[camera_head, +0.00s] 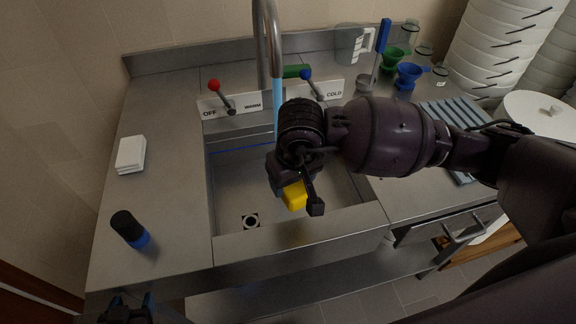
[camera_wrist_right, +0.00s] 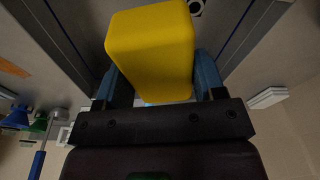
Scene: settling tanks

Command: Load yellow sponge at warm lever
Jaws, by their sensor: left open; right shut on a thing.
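The yellow sponge (camera_head: 295,195) is held over the sink basin by my right gripper (camera_head: 297,190). In the right wrist view the sponge (camera_wrist_right: 152,45) sits between the two blue fingers. The warm lever (camera_head: 222,98) has a red knob and stands on a plate reading OFF and WARM; its knob leans left toward OFF. The cold lever (camera_head: 313,86) has a blue knob, also leaning left. A blue stream (camera_head: 277,105) falls from the tap (camera_head: 268,40); its lower end is hidden by my right arm. My left gripper (camera_head: 128,308) is open, low at the front left edge.
The sink (camera_head: 235,185) has a drain (camera_head: 251,221). A jug (camera_head: 350,43), funnels (camera_head: 408,75), a ribbed rack (camera_head: 450,112) and stacked white tubs (camera_head: 490,50) are at right.

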